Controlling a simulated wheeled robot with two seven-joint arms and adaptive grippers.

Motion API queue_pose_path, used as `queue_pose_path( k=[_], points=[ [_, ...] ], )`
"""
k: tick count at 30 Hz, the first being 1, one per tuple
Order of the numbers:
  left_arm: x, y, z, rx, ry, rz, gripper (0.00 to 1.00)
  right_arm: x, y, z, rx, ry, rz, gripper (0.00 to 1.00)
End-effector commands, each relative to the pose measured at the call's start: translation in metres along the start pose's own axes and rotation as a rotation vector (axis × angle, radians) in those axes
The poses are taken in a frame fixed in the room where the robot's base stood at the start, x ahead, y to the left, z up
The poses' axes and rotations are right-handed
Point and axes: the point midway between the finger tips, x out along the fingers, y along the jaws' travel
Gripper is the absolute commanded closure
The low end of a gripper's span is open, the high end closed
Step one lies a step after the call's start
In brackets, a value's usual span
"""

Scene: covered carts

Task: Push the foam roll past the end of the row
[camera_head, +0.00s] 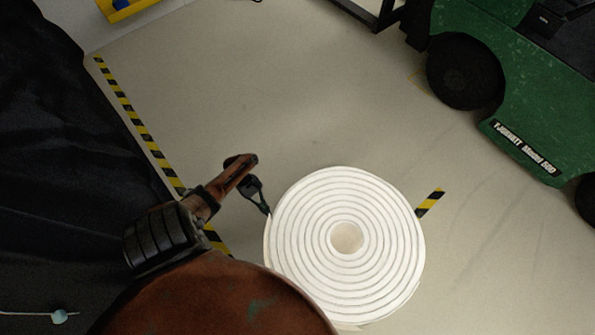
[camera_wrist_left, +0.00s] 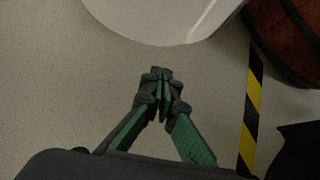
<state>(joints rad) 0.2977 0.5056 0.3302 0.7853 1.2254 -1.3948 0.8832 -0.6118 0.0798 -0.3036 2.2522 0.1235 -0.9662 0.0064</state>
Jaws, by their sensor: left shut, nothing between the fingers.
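The foam roll (camera_head: 388,238) is a white spiral standing on end on the floor, its round top facing up with a hole in the middle. In the left wrist view the foam roll (camera_wrist_left: 150,18) fills part of the top edge. My left gripper (camera_head: 266,210) reaches in from the left, with its fingertips at the roll's upper-left side. In the left wrist view my left gripper (camera_wrist_left: 162,74) is shut and empty. A small strip of floor shows between its tips and the roll there; I cannot tell whether they touch. My right gripper is not in view.
A black cover (camera_head: 45,120) hangs at the left beside yellow-black floor tape (camera_head: 130,118). A green forklift (camera_head: 500,95) is at the upper right. The floor above the roll is clear.

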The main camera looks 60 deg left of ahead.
Motion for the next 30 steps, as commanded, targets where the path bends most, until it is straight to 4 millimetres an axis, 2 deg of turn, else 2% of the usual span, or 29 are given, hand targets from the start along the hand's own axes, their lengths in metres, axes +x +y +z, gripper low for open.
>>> queue_pose_path(
  k=[1, 4, 10, 17, 24, 30],
  points=[
    [0.006, 0.008, -0.006, -0.014, -0.020, 0.005, 1.00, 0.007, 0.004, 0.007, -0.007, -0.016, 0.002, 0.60],
    [0.005, 0.023, -0.001, -0.021, -0.054, 0.020, 1.00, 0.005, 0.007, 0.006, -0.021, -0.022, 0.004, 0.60],
    [0.013, 0.031, 0.004, -0.025, -0.073, 0.027, 1.00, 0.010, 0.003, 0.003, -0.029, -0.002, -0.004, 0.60],
    [0.056, 0.030, 0.005, -0.025, -0.072, 0.026, 1.00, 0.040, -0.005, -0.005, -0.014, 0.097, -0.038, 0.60],
    [0.103, 0.031, 0.007, -0.026, -0.070, 0.026, 1.00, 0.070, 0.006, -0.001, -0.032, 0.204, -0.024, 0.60],
    [0.119, 0.034, 0.030, -0.021, -0.070, 0.030, 1.00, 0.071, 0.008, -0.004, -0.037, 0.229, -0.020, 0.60]
  ],
)
